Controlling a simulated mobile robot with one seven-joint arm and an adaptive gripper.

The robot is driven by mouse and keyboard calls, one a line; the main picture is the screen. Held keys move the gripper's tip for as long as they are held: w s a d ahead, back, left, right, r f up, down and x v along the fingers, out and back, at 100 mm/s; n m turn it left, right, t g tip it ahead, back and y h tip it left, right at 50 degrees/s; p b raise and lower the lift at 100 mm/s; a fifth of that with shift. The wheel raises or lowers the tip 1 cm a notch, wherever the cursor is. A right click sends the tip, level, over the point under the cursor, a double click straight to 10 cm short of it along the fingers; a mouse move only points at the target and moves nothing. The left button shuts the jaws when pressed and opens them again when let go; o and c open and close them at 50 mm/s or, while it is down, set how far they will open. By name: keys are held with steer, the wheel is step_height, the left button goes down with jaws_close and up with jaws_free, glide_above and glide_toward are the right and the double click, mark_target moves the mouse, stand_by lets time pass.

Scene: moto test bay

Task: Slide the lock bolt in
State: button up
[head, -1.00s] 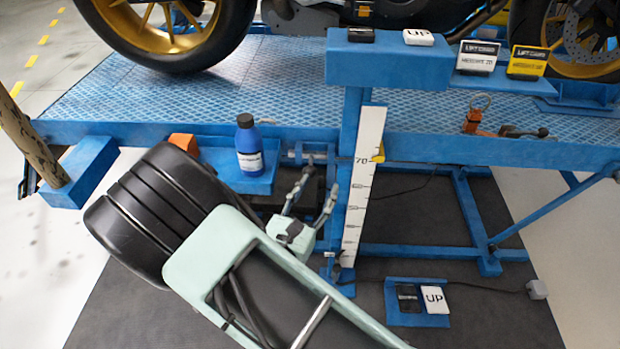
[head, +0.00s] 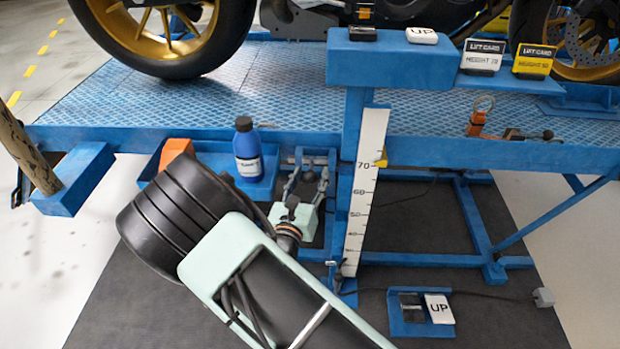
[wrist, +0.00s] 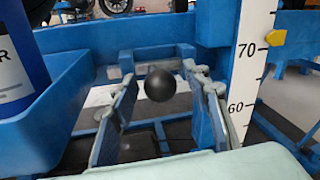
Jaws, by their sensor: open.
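The lock bolt shows as a round black knob (wrist: 160,83) in the wrist view, in front of a blue bracket (wrist: 156,54) under the lift platform's edge. The knob also shows small and dark in the head view (head: 308,176). My gripper (head: 310,168) is open and points at the bracket. In the wrist view its two fingers (wrist: 160,76) stand to the left and right of the knob, with a gap visible on both sides. The bolt's shaft is hidden behind the knob, so I cannot tell how far in it sits.
A blue bottle (head: 247,150) and an orange block (head: 176,150) stand in a blue tray left of the gripper. The height scale (head: 366,190) on a blue post is close on the right. A motorcycle stands on the blue platform (head: 290,85). A pedal (head: 438,308) lies on the floor.

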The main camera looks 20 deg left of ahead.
jaws_close()
stand_by(0.4)
steer(key=shift+w+d+p, duration=0.25)
steer(key=shift+d+p, duration=0.1)
steer(key=shift+d, duration=0.55)
steer(key=shift+w+d+p, duration=0.2)
steer(key=shift+d+p, duration=0.1)
steer(key=shift+d, duration=0.6)
steer(key=shift+w+d+p, duration=0.25)
steer(key=shift+d+p, duration=0.1)
steer(key=shift+d, duration=0.55)
jaws_free()
steer(key=shift+d, duration=0.1)
